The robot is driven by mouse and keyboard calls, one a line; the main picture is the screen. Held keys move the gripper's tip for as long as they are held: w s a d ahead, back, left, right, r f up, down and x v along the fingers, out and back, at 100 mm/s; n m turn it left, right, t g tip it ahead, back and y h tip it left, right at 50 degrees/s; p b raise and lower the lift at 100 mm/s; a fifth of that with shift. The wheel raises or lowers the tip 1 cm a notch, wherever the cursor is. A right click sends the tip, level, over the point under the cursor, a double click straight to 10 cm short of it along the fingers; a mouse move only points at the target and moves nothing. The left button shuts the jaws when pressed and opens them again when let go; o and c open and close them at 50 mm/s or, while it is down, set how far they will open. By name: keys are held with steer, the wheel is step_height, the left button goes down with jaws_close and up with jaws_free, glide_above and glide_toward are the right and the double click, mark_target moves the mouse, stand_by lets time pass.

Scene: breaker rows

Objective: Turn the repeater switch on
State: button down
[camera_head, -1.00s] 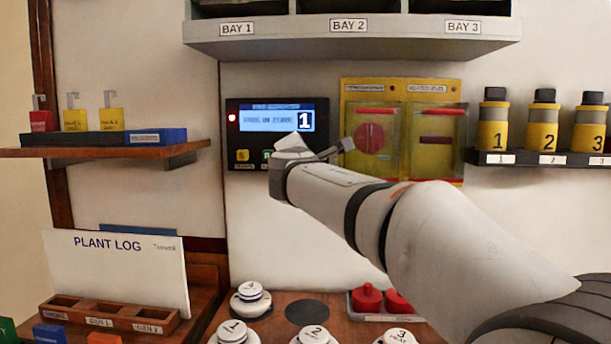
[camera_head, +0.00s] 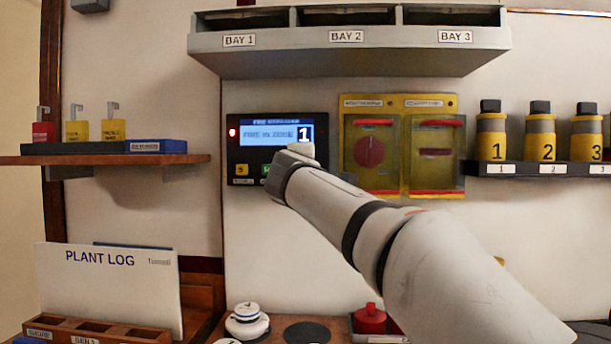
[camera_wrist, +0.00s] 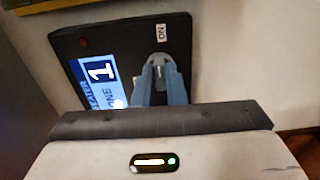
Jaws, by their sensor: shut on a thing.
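The dark repeater panel (camera_head: 240,158) hangs on the wall in the head view, with a lit blue screen showing a large 1 and a red light at its left. It also shows in the wrist view (camera_wrist: 125,40). There my gripper (camera_wrist: 160,80) reaches the panel, its two fingers shut on the grey switch (camera_wrist: 160,62) beside the ON label (camera_wrist: 161,32). The fingers partly cover the switch, so its exact setting is hard to tell. In the head view my wrist hides the switch and the fingers.
Yellow covered boxes (camera_head: 435,104) are mounted just right of the panel. A grey bay shelf (camera_head: 290,62) juts out above. Yellow canisters (camera_head: 541,135) stand on a shelf at right. A wooden shelf (camera_head: 30,160) is at left, and white knobs (camera_head: 247,320) are below.

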stand_by(0.3)
steer(key=c, duration=1.5)
jaws_free()
steer(key=shift+s, duration=0.1)
steer(key=s, duration=0.7)
steer(key=shift+s+a+b, duration=0.15)
steer(key=shift+s+b, duration=0.15)
